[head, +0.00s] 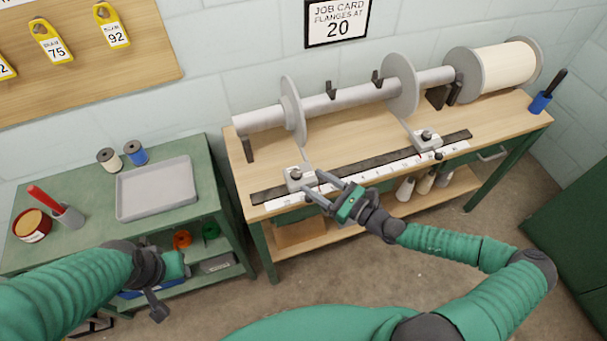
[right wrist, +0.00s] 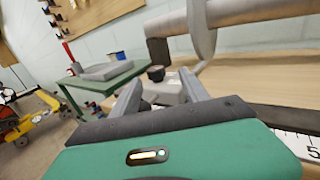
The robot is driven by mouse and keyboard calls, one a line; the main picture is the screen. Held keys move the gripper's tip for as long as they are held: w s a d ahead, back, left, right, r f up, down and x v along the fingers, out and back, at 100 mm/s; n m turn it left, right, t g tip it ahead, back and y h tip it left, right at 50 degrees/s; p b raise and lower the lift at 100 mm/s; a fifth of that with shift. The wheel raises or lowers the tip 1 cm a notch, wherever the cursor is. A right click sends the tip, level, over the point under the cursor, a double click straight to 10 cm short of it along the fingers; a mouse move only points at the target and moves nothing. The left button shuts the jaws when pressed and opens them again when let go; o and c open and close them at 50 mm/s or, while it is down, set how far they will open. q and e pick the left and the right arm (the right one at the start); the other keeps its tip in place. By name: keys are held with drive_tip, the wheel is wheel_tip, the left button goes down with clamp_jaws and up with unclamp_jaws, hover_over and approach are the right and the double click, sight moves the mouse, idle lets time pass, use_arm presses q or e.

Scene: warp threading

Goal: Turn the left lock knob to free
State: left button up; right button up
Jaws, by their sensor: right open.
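The left lock knob (head: 296,173) is a small dark cap on a pale sliding block (head: 303,184) at the left end of the scale rail. My right gripper (head: 318,182) is open beside the block, its fingers pointing toward the knob from the right. In the right wrist view the knob (right wrist: 156,73) stands upright between and beyond the open fingers (right wrist: 160,85). I cannot tell whether a finger touches the block. The knob's lock marking is too small to read. My left gripper (head: 157,300) hangs low at the left, its jaws unclear.
A second block with a knob (head: 426,135) sits farther right on the rail. A grey shaft (head: 345,97) with two flanges lies above the wooden bench (head: 350,140). A green side table (head: 95,225) with a grey tray (head: 157,188) stands left. A job card (head: 338,22) reads 20.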

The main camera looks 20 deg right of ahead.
sight(301, 176)
drive_tip(key=x, duration=0.5)
drive_tip(key=shift+s+a, duration=0.2)
drive_tip(key=shift+w+a+r, duration=0.1)
drive_tip(key=shift+w+a, duration=0.05)
drive_tip(key=shift+a, duration=0.3)
drive_tip(key=shift+d, duration=0.5)
drive_tip(key=c, duration=0.6)
drive_tip(key=shift+c, duration=1)
drive_tip(key=shift+a, duration=0.15)
clamp_jaws()
